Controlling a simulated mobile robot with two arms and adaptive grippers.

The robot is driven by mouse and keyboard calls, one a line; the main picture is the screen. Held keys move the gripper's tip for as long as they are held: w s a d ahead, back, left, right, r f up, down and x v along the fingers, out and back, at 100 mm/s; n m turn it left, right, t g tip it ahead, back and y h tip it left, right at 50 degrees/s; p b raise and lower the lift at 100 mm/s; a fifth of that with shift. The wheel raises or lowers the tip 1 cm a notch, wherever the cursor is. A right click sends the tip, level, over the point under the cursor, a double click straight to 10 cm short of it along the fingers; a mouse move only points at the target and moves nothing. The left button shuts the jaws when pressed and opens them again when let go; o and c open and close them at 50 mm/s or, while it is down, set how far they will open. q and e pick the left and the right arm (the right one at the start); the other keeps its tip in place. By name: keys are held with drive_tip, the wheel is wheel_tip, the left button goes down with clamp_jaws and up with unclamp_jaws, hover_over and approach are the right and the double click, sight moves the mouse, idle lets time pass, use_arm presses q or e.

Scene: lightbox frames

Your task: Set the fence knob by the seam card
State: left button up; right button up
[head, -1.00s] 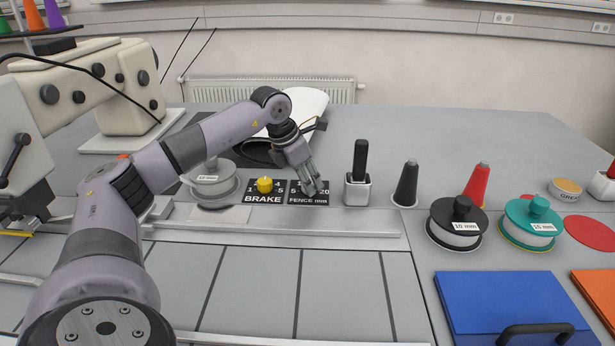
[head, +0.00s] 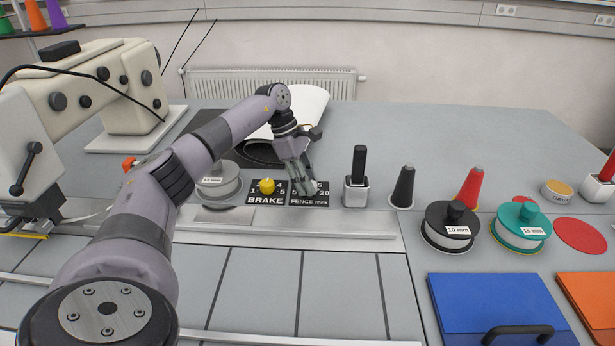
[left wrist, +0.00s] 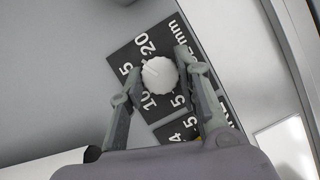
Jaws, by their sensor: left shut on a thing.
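The black FENCE mm plate (head: 309,201) lies beside the BRAKE plate (head: 265,199) behind the long metal rail. My left gripper (head: 304,188) points down over the FENCE plate and hides its knob in the head view. In the left wrist view, the round white fence knob (left wrist: 159,73) sits between the two fingers of my left gripper (left wrist: 160,63), which are shut on it. Numbers such as 5, 10, 15 and 20 ring the knob; its exact setting is hard to read. The yellow brake knob (head: 267,186) is uncovered. I cannot identify a seam card. My right gripper is out of view.
A cream sewing machine (head: 125,95) stands at the left. Right of the plates are a white holder with a black handle (head: 357,192), black and red cones, a black spool (head: 449,228) and a teal spool (head: 521,226).

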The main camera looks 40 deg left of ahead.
use_arm(q)
drive_tip(key=m+g, duration=0.1)
drive_tip(key=m, duration=0.1)
drive_tip(key=m+g, duration=0.1)
drive_tip(key=m, duration=0.2)
drive_tip(key=shift+w, duration=0.15)
drive_tip(key=shift+m, duration=0.3)
idle(0.3)
drive_tip(key=o, duration=1.1)
drive_tip(key=shift+v, duration=3.75)
drive_tip(key=shift+a, duration=0.1)
